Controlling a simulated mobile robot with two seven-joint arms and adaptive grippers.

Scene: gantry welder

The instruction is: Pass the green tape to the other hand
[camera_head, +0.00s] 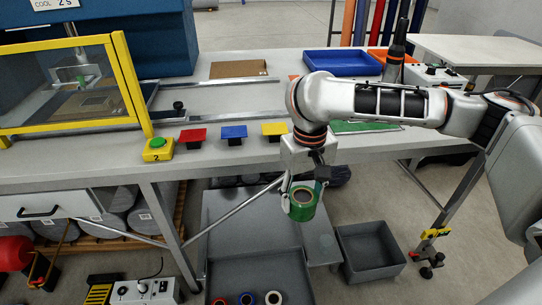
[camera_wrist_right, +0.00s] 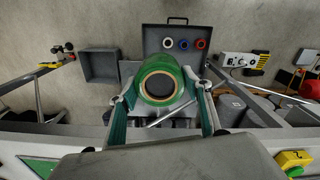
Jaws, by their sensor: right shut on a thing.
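The green tape (camera_head: 303,203) is a green roll with a tan core, held off the front edge of the table. In the right wrist view the green tape (camera_wrist_right: 160,69) sits between the two fingers with its open core facing the camera. My right gripper (camera_head: 302,190) points down and is shut on the green tape. In the right wrist view my right gripper (camera_wrist_right: 160,100) has one finger on each side of the roll. My left gripper is in neither view.
A grey tray (camera_head: 255,262) below holds red, blue and white rolls. A grey bin (camera_head: 370,252) stands right of it. The workbench (camera_head: 215,160) carries red, blue and yellow pieces, a green button box (camera_head: 158,150), a yellow-framed guard (camera_head: 130,85) and a blue bin (camera_head: 342,63).

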